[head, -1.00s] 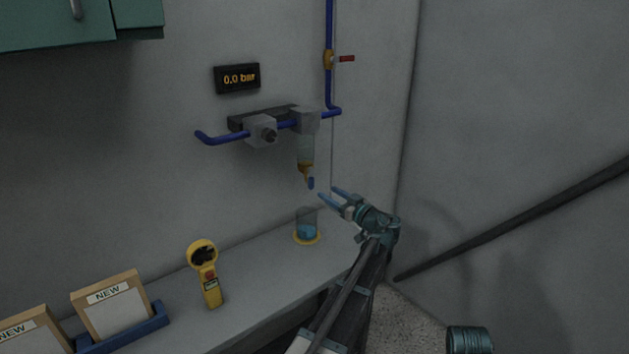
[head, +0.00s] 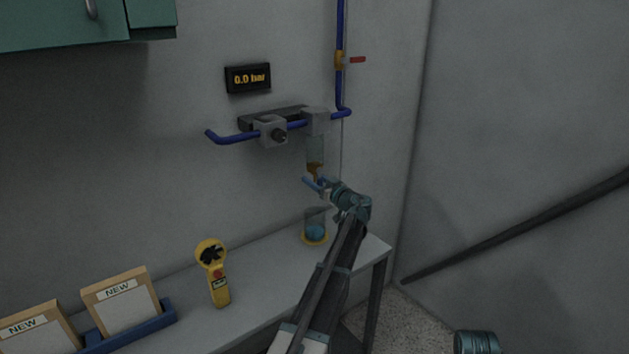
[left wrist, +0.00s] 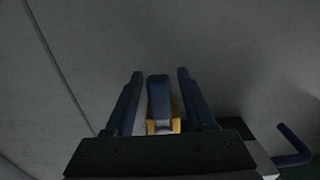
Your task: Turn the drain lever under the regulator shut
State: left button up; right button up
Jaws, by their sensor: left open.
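The regulator (head: 318,121) is a grey block on the blue wall pipe. A clear bowl (head: 315,150) hangs below it with a brass drain fitting (head: 314,170) at its bottom. My left gripper (head: 312,182) is at this fitting and largely hides the drain lever in the head view. In the left wrist view the blue drain lever (left wrist: 158,95) stands between the two open fingers of my left gripper (left wrist: 158,92), with a gap on each side. Brass shows behind the lever's base. My right gripper is not in view.
A glass cup (head: 315,226) with blue liquid stands on the bench right under the bowl. A yellow handheld meter (head: 215,275) and a blue tray (head: 130,330) with boxes are farther left. The gauge (head: 248,78) reads 0.0 bar. A red-handled valve (head: 341,60) is above.

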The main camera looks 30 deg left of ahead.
pick_arm(q)
grip_shut()
dwell(1.4)
